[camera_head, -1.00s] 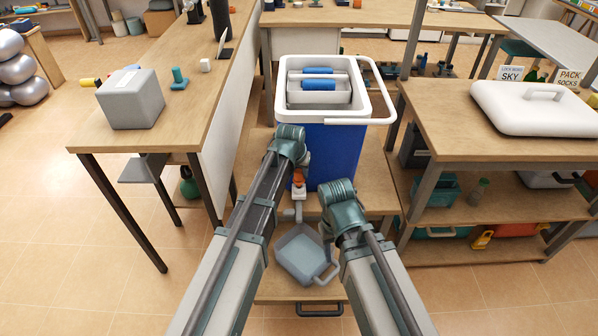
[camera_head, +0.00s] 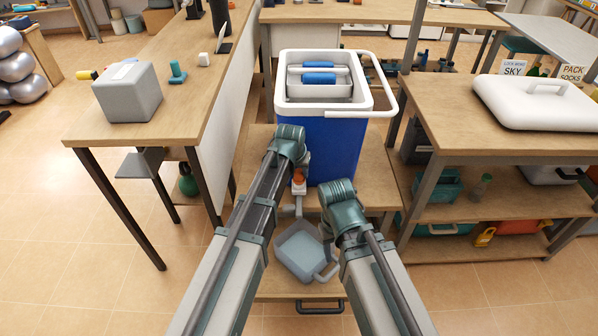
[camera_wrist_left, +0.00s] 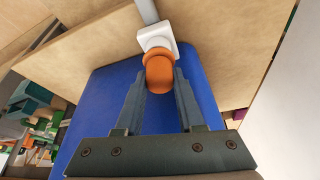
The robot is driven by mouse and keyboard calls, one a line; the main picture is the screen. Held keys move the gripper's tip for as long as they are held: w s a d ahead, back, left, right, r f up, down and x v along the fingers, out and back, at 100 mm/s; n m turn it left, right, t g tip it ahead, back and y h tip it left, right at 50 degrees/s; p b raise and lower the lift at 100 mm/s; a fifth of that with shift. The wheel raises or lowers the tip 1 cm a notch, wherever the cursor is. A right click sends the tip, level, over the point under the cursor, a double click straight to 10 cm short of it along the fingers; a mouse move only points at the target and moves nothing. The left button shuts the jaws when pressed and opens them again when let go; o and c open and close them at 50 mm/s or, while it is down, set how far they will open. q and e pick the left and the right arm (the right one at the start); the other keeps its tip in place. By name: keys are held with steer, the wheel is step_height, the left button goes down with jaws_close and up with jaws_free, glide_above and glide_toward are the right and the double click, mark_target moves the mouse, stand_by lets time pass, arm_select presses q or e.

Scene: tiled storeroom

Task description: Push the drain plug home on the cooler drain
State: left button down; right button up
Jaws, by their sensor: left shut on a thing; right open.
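The cooler (camera_head: 337,152) is a blue box with a white rim, standing on a low wooden shelf. Its white drain fitting (camera_head: 299,189) sticks out low on the near side, with the orange drain plug (camera_head: 299,175) at it. In the left wrist view, the plug (camera_wrist_left: 158,74) sits against the white fitting (camera_wrist_left: 157,38). My left gripper (camera_wrist_left: 160,84) is shut on the plug, a finger on each side. How deep the plug sits is unclear. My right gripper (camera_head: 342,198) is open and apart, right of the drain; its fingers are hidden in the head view.
A grey pan (camera_head: 281,262) with a handle stands below the drain, pale bluish inside. A white lid (camera_head: 536,106) lies on the right bench. A grey box (camera_head: 128,96) and a teal object (camera_head: 177,73) are on the left table. The cooler's handle (camera_head: 394,88) extends to the right.

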arm_select(q)
steer(key=shift+f, duration=0.2)
steer(key=shift+c, duration=2.2)
jaws_free()
steer(key=shift+r, duration=0.1)
steer(key=d+p+v, duration=0.1)
steer(key=p+v, duration=1.1)
steer(key=v, duration=0.1)
steer(key=shift+a+r+p, duration=0.4)
steer(key=shift+a+r, duration=0.05)
steer(key=shift+a, duration=0.05)
